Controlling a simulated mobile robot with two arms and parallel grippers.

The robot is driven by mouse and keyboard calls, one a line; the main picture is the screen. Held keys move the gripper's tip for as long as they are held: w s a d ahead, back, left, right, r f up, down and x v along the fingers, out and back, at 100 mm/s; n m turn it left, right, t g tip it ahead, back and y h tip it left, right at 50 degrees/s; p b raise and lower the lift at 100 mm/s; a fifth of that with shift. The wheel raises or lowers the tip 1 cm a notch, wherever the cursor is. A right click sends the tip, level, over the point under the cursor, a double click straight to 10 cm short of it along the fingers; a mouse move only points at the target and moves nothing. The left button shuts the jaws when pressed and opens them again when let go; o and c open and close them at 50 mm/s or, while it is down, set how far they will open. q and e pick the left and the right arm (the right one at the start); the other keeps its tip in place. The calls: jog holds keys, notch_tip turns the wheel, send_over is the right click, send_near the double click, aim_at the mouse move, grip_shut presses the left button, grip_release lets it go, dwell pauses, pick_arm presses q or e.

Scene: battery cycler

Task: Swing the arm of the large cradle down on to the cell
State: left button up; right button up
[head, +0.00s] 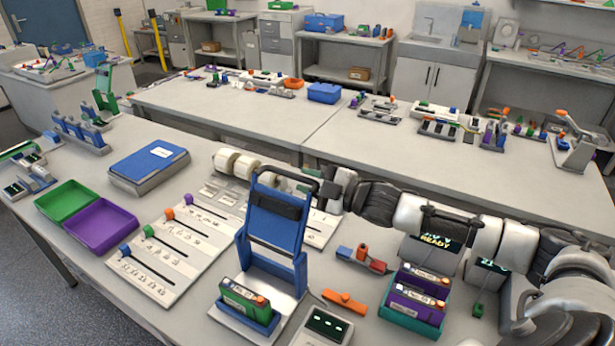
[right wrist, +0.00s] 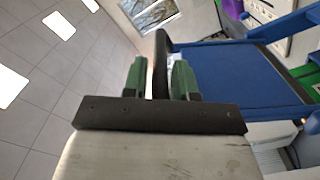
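The large cradle (head: 284,272) stands near the front of the table, its blue arm (head: 278,222) raised steeply above the base. A black bar (head: 286,171) runs across the arm's top. My right gripper (head: 318,188) is at the raised arm's top, by the bar. In the right wrist view, its two green fingers (right wrist: 158,80) stand apart, with the black bar (right wrist: 161,55) between them and a visible gap on the left. The blue arm (right wrist: 235,75) fills the right side. My left gripper is not in view.
A slider panel (head: 165,250), a purple tray (head: 100,226) and a green tray (head: 66,202) lie left of the cradle. Cream rollers (head: 245,166) are behind it. An orange part (head: 345,302) and a teal cell box (head: 408,315) lie to its right.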

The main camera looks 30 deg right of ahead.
jog(key=shift+w+a, duration=0.1)
jog(key=shift+w, duration=0.05)
grip_shut()
jog(key=shift+a, duration=0.1)
